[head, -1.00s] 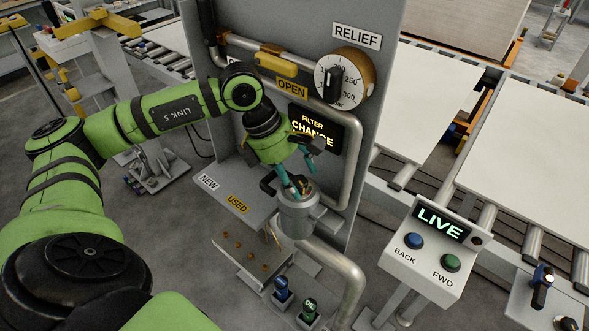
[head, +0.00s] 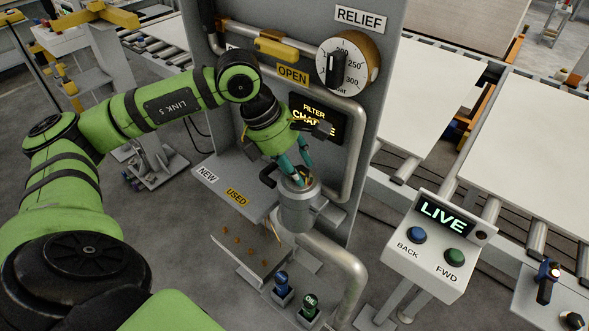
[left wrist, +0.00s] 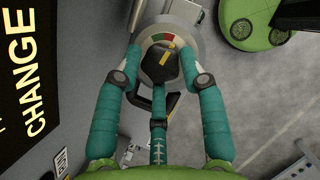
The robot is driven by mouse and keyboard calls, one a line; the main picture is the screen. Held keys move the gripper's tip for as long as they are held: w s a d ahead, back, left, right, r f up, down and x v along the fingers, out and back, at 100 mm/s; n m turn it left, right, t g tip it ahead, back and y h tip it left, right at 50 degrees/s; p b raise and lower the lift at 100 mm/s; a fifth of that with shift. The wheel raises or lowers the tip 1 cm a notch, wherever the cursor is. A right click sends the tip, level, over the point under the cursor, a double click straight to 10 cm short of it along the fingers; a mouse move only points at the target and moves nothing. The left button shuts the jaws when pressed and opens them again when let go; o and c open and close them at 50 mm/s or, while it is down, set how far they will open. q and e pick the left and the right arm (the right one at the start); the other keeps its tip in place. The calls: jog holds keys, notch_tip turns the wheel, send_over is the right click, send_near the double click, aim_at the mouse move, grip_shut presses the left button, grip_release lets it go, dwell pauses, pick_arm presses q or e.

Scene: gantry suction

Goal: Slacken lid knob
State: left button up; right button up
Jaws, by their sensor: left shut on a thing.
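The filter housing (head: 298,212) is a grey metal canister on the panel's front, with a lid on top. My left gripper (head: 303,181) reaches down onto the lid from above. In the left wrist view its teal fingers (left wrist: 164,76) are closed around the knob, one on each side and one below. In the head view the fingers mostly hide the knob. My right gripper is out of view.
A shelf marked NEW and USED (head: 212,181) is left of the housing. A black lever handle (head: 268,176) is close to the lid. The panel carries a relief dial (head: 341,68), a yellow OPEN handle (head: 277,50) and a lit FILTER CHANGE sign (head: 318,122). Pipes run nearby.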

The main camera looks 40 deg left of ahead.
pick_arm(q)
jog(key=n+b, duration=0.3)
jog(key=shift+s+d+f+t+y, duration=0.2)
jog(key=shift+f+t+y, duration=0.1)
jog(key=shift+f+y, duration=0.1)
jog(key=shift+r+n+y+b, duration=0.2)
jog(key=shift+n+y+b, duration=0.2)
jog(key=shift+n+b, duration=0.45)
jog(key=shift+s+n, duration=0.1)
jog(key=shift+n, duration=0.15)
jog(key=o, duration=1.1)
jog(key=shift+d+r, duration=0.1)
